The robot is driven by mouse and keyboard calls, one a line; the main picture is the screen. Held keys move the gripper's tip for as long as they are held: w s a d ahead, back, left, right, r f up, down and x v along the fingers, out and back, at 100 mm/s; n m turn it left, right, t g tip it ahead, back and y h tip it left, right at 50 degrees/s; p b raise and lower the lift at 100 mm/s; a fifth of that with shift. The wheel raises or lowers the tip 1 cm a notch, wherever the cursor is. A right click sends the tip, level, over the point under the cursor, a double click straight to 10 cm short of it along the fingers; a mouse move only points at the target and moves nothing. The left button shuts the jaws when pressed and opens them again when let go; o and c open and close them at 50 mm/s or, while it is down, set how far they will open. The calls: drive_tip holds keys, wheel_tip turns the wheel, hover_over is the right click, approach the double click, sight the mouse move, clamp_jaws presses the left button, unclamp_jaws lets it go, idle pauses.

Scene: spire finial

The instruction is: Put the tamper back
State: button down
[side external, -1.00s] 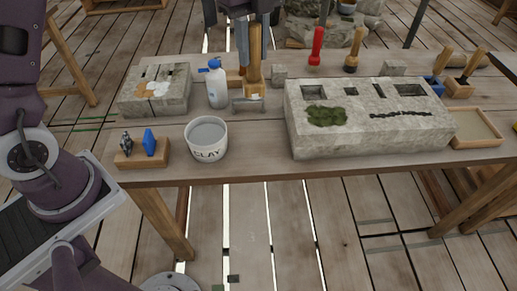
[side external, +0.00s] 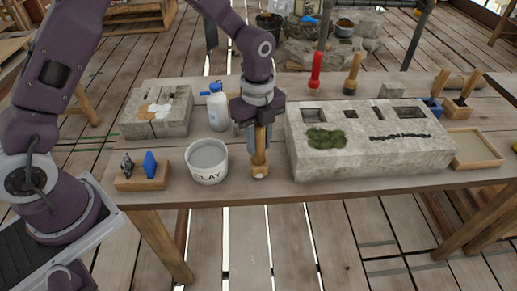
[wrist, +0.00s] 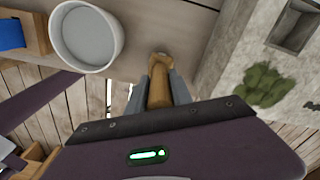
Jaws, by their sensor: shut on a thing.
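The tamper (side external: 260,163) is a light wooden tool, upright in my gripper (side external: 259,143), just right of the clay tub. Its lower end is close over the tabletop near the front edge; I cannot tell if it touches. In the wrist view the tamper (wrist: 159,88) lies between the two grey fingers of my gripper (wrist: 158,94), which are shut on it. A place for the tamper cannot be made out; my gripper hides part of the table behind it.
The clay tub (side external: 207,163) is close left. A large stone block (side external: 365,150) with recesses is close right. A white bottle (side external: 217,110) and smaller stone block (side external: 157,112) stand behind left. Red-handled (side external: 315,72) and wooden-handled (side external: 352,75) tools stand at the back.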

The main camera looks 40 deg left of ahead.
drive_tip(key=shift+f, duration=0.9)
drive_tip(key=c, duration=1.1)
unclamp_jaws()
drive_tip(key=shift+f, duration=0.1)
wheel_tip(320, 180, up, 12)
drive_tip(key=shift+a+r, duration=0.15)
drive_tip(key=shift+r, duration=0.05)
drive_tip(key=s+a+r+n+t, duration=0.1)
drive_tip(key=s+a+r+n, duration=0.2)
drive_tip(key=s+r+n, duration=0.3)
drive_tip(key=s+a+r+n+t, duration=0.1)
drive_tip(key=s+n, duration=0.4)
drive_tip(key=s, duration=0.1)
drive_tip(key=s+a+r+n+t, duration=0.1)
drive_tip(key=s+r+n+t, duration=0.1)
drive_tip(key=s+n, duration=0.3)
drive_tip(key=s+a+r+n+t, duration=0.1)
drive_tip(key=s+n, duration=0.4)
drive_tip(key=s, duration=0.3)
drive_tip(key=shift+a+r+n+t, duration=0.3)
drive_tip(key=shift+r, duration=0.1)
